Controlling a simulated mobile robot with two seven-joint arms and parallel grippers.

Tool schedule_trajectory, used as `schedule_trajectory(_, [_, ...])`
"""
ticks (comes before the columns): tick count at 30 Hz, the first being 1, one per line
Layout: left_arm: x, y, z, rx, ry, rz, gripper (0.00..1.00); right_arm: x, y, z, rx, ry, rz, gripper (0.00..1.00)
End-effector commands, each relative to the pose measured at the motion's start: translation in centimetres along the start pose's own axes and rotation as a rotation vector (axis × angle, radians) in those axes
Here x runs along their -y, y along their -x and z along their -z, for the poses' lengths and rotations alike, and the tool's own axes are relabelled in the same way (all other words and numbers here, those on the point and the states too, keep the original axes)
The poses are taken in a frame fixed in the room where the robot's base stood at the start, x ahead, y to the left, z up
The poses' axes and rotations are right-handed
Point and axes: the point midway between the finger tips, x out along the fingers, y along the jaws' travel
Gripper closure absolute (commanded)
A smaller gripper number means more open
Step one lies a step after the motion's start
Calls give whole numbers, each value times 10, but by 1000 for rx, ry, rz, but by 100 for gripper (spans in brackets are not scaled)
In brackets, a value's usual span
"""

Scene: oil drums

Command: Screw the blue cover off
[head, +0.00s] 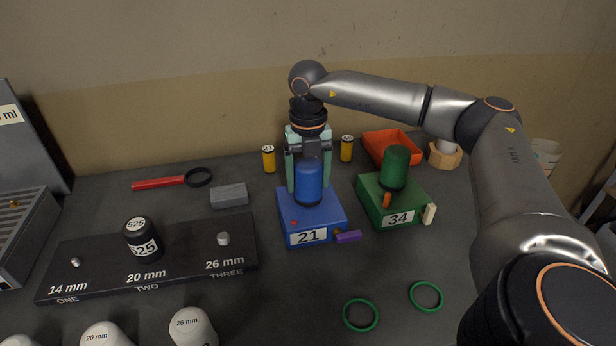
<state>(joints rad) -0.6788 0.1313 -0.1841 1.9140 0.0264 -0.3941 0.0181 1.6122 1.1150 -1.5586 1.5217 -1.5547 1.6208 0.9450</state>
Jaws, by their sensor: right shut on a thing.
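The blue cover (309,182) is an upright rounded cylinder on top of the blue box (326,221) labelled 21, in the middle of the head view. My right gripper (308,172) comes down from above with its pale green fingers on either side of the cover and is shut on it. The cover sits upright on the box, and I see no clear gap below it. Its top is partly hidden by the gripper. My left gripper is not in view.
A green box (370,207) labelled 34 with a green cover (395,167) stands close on the right. Yellow cylinders (268,159) and an orange tray (385,136) are behind. A black gauge block (183,275) lies left. Two green rings (360,315) lie in front.

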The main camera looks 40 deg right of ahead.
Motion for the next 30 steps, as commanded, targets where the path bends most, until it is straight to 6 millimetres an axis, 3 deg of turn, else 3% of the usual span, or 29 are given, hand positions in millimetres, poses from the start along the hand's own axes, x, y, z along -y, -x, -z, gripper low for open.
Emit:
schedule_trajectory(10, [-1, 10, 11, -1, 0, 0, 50, 1, 2, 0, 0, 418, 1, 88])
schedule_trajectory(23, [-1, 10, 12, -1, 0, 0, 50, 1, 1, 0, 1, 494, 2, 88])
schedule_trajectory(30, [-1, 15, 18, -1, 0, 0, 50, 1, 3, 0, 0, 747, 2, 88])
